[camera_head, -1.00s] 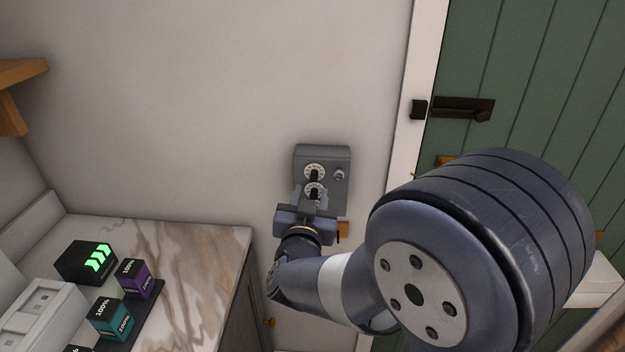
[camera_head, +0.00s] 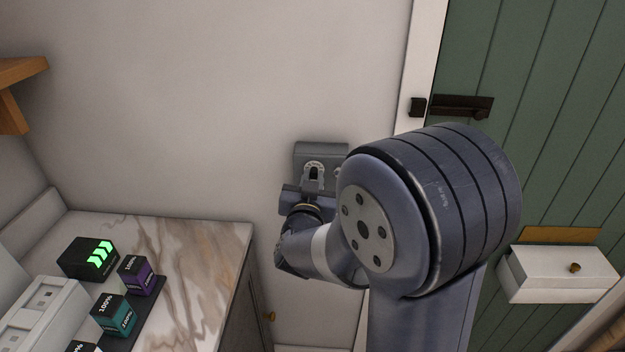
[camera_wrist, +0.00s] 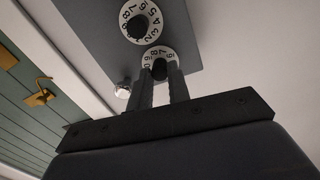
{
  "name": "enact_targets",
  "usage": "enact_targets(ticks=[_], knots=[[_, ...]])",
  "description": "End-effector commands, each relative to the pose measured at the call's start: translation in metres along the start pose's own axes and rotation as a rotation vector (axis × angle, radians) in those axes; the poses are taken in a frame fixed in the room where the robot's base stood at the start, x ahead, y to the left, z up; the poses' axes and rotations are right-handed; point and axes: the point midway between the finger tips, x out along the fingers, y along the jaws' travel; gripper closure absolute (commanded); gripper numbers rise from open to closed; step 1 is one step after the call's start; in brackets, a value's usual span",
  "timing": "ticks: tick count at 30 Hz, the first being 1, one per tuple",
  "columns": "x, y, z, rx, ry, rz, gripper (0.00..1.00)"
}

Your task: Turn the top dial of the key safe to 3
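The grey key safe (camera_head: 321,152) is on the wall, partly hidden by my gripper. It has two white numbered dials with black knobs. The wrist view looks upside down, so the top dial (camera_wrist: 158,57) is the one nearer my gripper; around 6 to 9 show on its visible rim. The other dial (camera_wrist: 140,21) is the lower one, hidden in the head view. My gripper (camera_wrist: 160,72) is at the top dial, its two fingers apart on either side of the black knob. Whether they touch it is not clear.
A round silver knob (camera_wrist: 122,90) is on the safe beside the top dial. A green door (camera_head: 560,130) with a dark latch and a white box (camera_head: 560,275) are to the right. A marble counter (camera_head: 190,260) with small boxes stands at the left.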

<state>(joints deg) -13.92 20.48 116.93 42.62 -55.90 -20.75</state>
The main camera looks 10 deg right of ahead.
Motion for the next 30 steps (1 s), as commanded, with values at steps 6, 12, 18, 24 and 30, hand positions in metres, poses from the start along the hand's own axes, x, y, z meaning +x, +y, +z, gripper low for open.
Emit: enact_targets(ticks=[6, 12, 18, 24, 30], knots=[[-0.0001, -0.0002, -0.0001, 0.0, 0.0, -0.001, 1.0], [0.0, -0.0001, 0.0018, 0.009, 0.0, -0.001, 1.0], [0.0001, 0.0, 0.0016, 0.044, -0.001, 0.0, 1.0], [0.0001, -0.0002, 0.0004, 0.044, -0.002, 0.0, 1.0], [0.0001, -0.0002, 0.0003, 0.043, -0.002, 0.0, 0.68]])
